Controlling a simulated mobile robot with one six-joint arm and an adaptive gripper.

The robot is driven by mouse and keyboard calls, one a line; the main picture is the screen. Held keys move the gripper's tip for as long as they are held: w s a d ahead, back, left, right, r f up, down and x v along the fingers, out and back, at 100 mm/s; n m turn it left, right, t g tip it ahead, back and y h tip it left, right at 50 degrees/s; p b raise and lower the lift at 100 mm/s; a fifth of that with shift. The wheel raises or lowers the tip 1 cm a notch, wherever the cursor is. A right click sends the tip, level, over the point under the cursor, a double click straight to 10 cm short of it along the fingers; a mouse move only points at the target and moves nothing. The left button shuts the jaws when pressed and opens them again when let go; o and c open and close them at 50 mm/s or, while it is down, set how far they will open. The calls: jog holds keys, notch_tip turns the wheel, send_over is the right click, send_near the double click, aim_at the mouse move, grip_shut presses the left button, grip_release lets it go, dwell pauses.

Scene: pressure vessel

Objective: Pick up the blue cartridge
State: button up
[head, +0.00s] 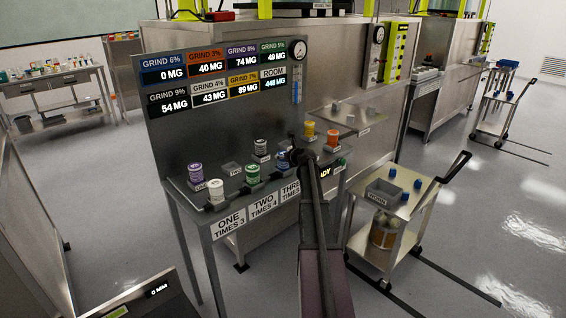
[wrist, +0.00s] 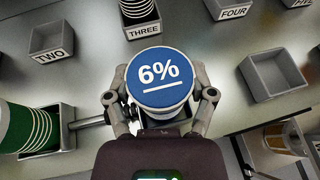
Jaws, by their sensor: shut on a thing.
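The blue cartridge (wrist: 161,76) has a round blue top marked "6%" and white sides, seen from above in the wrist view. My gripper (wrist: 161,98) is shut on it, with one finger against each side. In the head view the blue cartridge (head: 283,160) shows over the bench, just left of my gripper (head: 296,156), partly covered by it. My arm comes in from the bottom of that view. The cartridge's lower end is hidden, so I cannot tell its height above the bench.
Purple (head: 196,173), white (head: 215,190), green (head: 252,174) and orange (head: 310,130) cartridges stand around on the bench. Empty square holders, one marked "TWO" (wrist: 50,40) and another at right (wrist: 274,76), lie near. A cart with a grey bin (head: 385,193) stands right.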

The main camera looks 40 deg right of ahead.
jog(key=shift+r, duration=0.15)
notch_tip(320, 180, up, 3)
jog(key=p, duration=0.3)
jog(key=s+a+r+p, duration=0.1)
jog(key=s, duration=0.6)
jog(key=s+a+p, duration=0.1)
jog(key=s+a, duration=0.1)
jog(key=s, duration=0.6)
jog(key=shift+s+a+r, duration=0.25)
jog(key=shift+s+r, duration=0.05)
jog(key=shift+r, duration=0.05)
jog(key=shift+s, duration=0.15)
